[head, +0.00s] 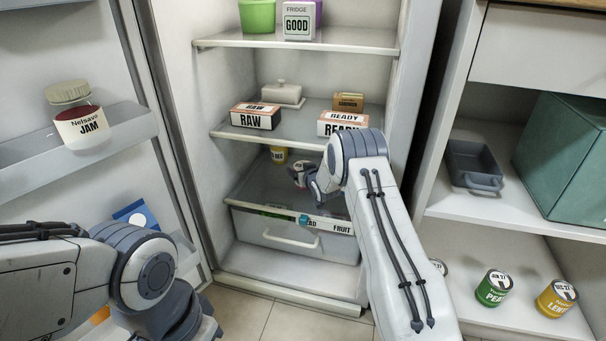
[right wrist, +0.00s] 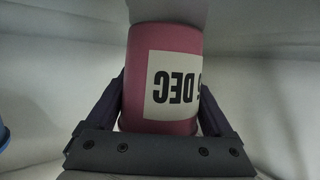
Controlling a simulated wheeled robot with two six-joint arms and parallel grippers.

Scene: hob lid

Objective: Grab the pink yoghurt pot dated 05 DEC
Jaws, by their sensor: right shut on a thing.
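The pink yoghurt pot (right wrist: 185,45) fills the middle of the right wrist view. Its white label reads DEC upside down; the day number is only partly visible. My right gripper (head: 300,176) is shut on the pot, with one finger on each side of it. In the head view the right gripper is inside the fridge, above the glass shelf (head: 325,202) over the drawer. The pot is too small and covered there to read. My left arm is at the lower left by the fridge door; its fingers do not show.
The shelf above holds RAW (head: 255,117) and READY (head: 342,123) boxes and a butter dish (head: 282,93). The fridge door (head: 60,30) stands open at left, with a jam jar (head: 80,120). Cans stand right.

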